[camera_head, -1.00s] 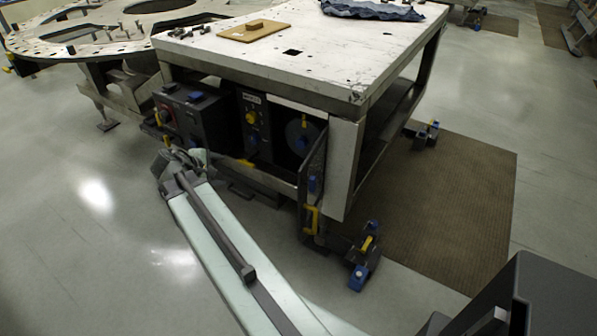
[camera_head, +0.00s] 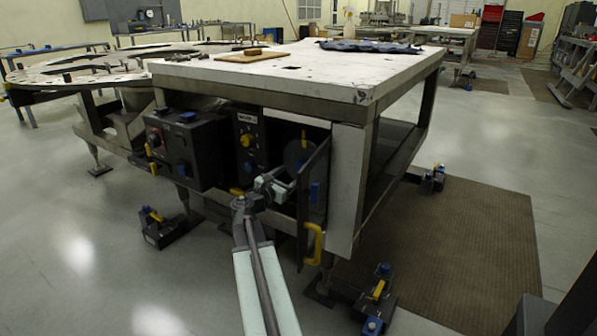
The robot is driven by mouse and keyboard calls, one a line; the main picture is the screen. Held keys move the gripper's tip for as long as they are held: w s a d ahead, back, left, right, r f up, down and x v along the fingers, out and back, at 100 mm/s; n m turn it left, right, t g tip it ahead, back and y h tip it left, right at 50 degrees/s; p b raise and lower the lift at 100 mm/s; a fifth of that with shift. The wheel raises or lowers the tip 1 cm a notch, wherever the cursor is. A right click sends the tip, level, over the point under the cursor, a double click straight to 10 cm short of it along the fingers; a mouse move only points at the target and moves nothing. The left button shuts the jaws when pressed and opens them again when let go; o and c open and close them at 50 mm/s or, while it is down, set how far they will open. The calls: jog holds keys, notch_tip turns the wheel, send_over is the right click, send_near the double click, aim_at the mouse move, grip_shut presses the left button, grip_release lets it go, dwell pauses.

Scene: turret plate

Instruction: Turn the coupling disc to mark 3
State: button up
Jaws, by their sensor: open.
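The coupling disc appears to be the dark grey round disc (camera_head: 293,155) in the open compartment at the front of the white-topped table. A small yellow piece shows at its upper part. Its mark numbers are too small to read. My gripper (camera_head: 280,184) is at the end of my arm, just below and left of the disc, in front of the compartment opening. It is open and looks empty. Whether its fingers touch the disc cannot be told. The gripper hides part of the disc's lower side.
The compartment's open door (camera_head: 315,190), with a yellow handle (camera_head: 313,243), stands right of my gripper. A panel with a yellow knob (camera_head: 246,140) and a dark box (camera_head: 186,148) are to the left. A clamp-like foot (camera_head: 377,295) sits on the floor at right. The floor at left is mostly clear.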

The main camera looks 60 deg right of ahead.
aim_at(300, 167)
jog(key=d, duration=0.6)
jog(key=shift+a, duration=0.1)
grip_shut()
